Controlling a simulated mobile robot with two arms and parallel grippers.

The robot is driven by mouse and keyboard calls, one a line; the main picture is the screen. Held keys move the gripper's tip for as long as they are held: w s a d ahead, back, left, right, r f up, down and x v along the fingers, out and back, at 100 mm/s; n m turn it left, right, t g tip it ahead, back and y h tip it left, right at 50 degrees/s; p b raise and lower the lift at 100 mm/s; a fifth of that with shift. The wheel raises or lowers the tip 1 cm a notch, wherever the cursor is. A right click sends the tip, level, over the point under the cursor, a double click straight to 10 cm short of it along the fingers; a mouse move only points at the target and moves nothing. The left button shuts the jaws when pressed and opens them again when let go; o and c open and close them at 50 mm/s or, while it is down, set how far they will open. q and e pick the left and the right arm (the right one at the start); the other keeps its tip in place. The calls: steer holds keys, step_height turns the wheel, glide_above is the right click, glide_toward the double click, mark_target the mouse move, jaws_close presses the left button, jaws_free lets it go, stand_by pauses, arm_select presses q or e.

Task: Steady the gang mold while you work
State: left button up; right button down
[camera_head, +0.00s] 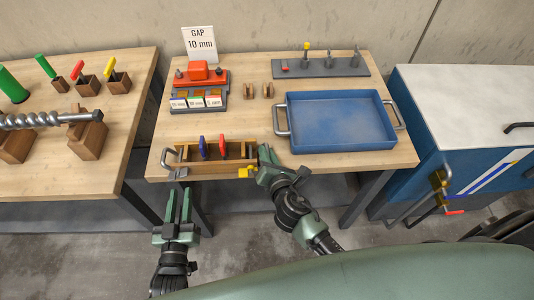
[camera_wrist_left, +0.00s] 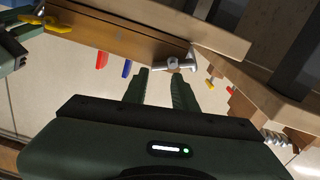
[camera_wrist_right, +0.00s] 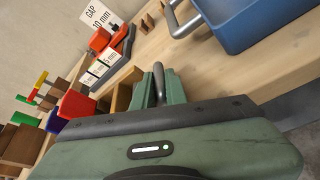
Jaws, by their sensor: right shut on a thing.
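The gang mold is a wooden box (camera_head: 237,164) at the front edge of the middle table, with a metal handle (camera_head: 168,156) at its left end. A blue piece (camera_head: 202,147) and a red piece (camera_head: 222,146) stand up from it. A yellow clamp (camera_head: 246,171) sits at its front right corner. My right gripper (camera_head: 266,157) is shut on the grey handle (camera_wrist_right: 158,84) at the mold's right end. My left gripper (camera_head: 179,201) is open and empty, in front of and below the table edge; its fingers show in the left wrist view (camera_wrist_left: 160,88), below the mold's metal fitting (camera_wrist_left: 178,63).
A blue tray (camera_head: 337,146) with metal handles stands right of the mold. Behind are a red block rack (camera_head: 205,75), a gap sign (camera_head: 199,44) and a grey tool stand (camera_head: 320,68). The left table (camera_head: 110,130) holds an auger (camera_head: 45,120) and wooden blocks.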

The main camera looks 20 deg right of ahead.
mark_target(178, 174)
arm_select(q)
steer(key=shift+w+d+n, duration=0.2)
steer(key=shift+w+n, duration=0.7)
steer(key=shift+n, duration=2.65)
steer(key=shift+w+d+n, duration=0.25)
steer(key=shift+w+n, duration=0.7)
steer(key=shift+n, duration=2.55)
steer(key=shift+w+d+n, duration=0.2)
steer(key=shift+w+n, duration=0.7)
steer(key=shift+n, duration=2.65)
jaws_close()
steer(key=shift+f+m, duration=0.3)
steer(key=shift+m, duration=1)
steer(key=shift+f+m, duration=0.25)
steer(key=shift+m, duration=1.05)
